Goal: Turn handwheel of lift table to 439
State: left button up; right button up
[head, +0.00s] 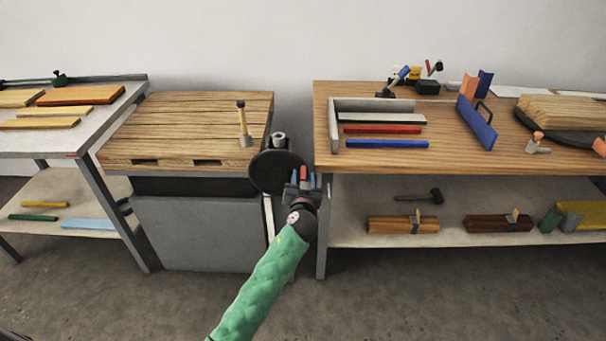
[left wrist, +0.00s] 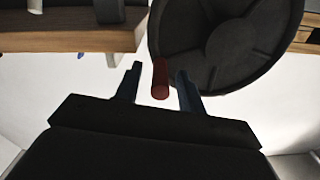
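The lift table (head: 205,222) has a slatted wooden top (head: 190,125) and a grey body. Its dark round handwheel (head: 268,172) is at the table's right side and fills the upper right of the left wrist view (left wrist: 215,45). A red handle (left wrist: 160,80) sticks out from the wheel's rim. My left gripper (head: 303,178) is at the wheel's right edge. Its two blue fingers (left wrist: 158,88) stand apart on either side of the handle, with gaps visible on both sides. I cannot read any number. My right gripper is not in view.
A wooden bench (head: 450,170) with red and blue bars stands close on the right, its leg just beside my left gripper. A grey table (head: 100,125) with boards is at the left. A yellowish upright piece (head: 244,128) is on the lift table's top. The floor in front is clear.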

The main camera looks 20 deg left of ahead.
pick_arm(q)
jog(key=shift+w+a, duration=0.1)
jog(key=shift+w, duration=0.3)
jog(key=shift+w+a, duration=0.15)
jog(key=shift+w, duration=0.2)
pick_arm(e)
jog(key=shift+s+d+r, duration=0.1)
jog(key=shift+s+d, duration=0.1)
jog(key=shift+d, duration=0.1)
pick_arm(q)
jog(key=shift+c, duration=0.4)
grip_shut()
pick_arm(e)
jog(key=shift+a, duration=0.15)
pick_arm(q)
jog(key=shift+f, duration=0.1)
